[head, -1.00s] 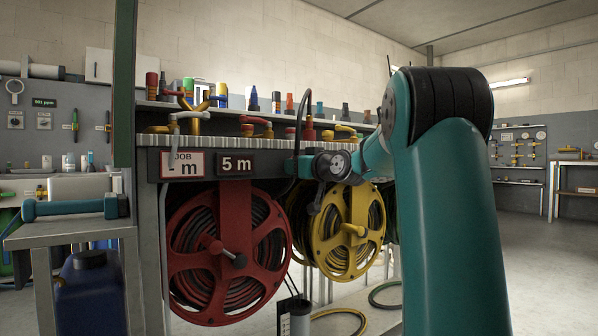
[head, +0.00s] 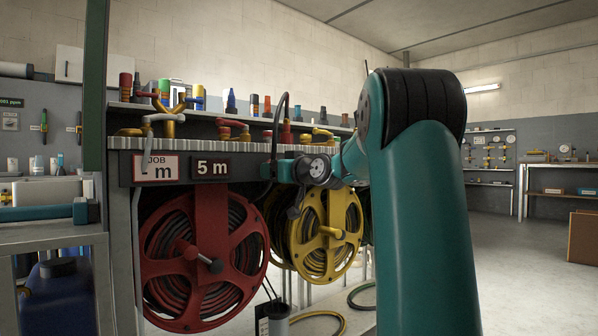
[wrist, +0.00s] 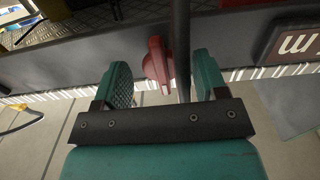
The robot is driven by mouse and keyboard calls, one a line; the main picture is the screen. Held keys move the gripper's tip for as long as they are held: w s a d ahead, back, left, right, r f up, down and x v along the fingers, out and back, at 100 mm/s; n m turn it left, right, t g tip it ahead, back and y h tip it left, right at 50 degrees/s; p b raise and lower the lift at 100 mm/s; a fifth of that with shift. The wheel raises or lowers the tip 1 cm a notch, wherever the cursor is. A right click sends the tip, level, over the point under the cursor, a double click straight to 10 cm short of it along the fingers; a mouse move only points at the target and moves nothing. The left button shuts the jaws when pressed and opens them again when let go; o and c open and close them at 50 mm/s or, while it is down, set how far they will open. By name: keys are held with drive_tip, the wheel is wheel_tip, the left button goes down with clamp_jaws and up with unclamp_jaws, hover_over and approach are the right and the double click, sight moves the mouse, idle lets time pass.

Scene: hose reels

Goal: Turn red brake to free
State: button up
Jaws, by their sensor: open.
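The red brake (wrist: 157,62) is a small red lever or knob on the dark rail in the wrist view. It stands between the fingers of my gripper (wrist: 162,66), with a gap visible on both sides. My gripper is open, and neither finger visibly touches the brake. In the head view my gripper (head: 272,170) is at the bench front, right of the 5 m sign, above and between the two reels. The red reel (head: 211,205) hangs under the bench, left of the yellow reel (head: 345,205). The brake cannot be made out in the head view.
A dark hose (wrist: 182,40) runs past the brake, beside my right finger in the wrist view. Fittings and bottles stand on the bench (head: 180,143). A side table (head: 50,238) stands at the left. Open floor lies at the right.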

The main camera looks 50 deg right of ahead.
drive_tip(key=p+v, duration=0.2)
drive_tip(key=v, duration=1.4)
drive_tip(key=shift+s, duration=0.2)
drive_tip(key=shift+a+r+p, duration=0.1)
drive_tip(key=shift+a+p, duration=0.1)
drive_tip(key=shift+p, duration=0.1)
drive_tip(key=w+a+f+n+g+y+p, duration=0.2)
drive_tip(key=a+g+y, duration=0.1)
drive_tip(key=a, duration=0.6)
drive_tip(key=w+a+f+n+g+y+p, duration=0.2)
drive_tip(key=a+y, duration=0.2)
drive_tip(key=a, duration=0.5)
drive_tip(key=w+a+f+n+g+y+p, duration=0.1)
drive_tip(key=w+a+f+g+y+p, duration=0.15)
drive_tip(key=a, duration=0.65)
drive_tip(key=s+a+f+n+g+h+p, duration=0.1)
drive_tip(key=s+a+f+n+g+p, duration=0.15)
drive_tip(key=s+a+g, duration=0.4)
drive_tip(key=s+a+f+n+g+p, duration=0.2)
drive_tip(key=s+a+g+p, duration=0.15)
drive_tip(key=s+a, duration=0.55)
wheel_tip(320, 180, up, 38)
drive_tip(key=s+p, duration=0.1)
drive_tip(key=p, duration=3.6)
drive_tip(key=shift+d, duration=0.35)
drive_tip(key=shift+s+f, duration=0.1)
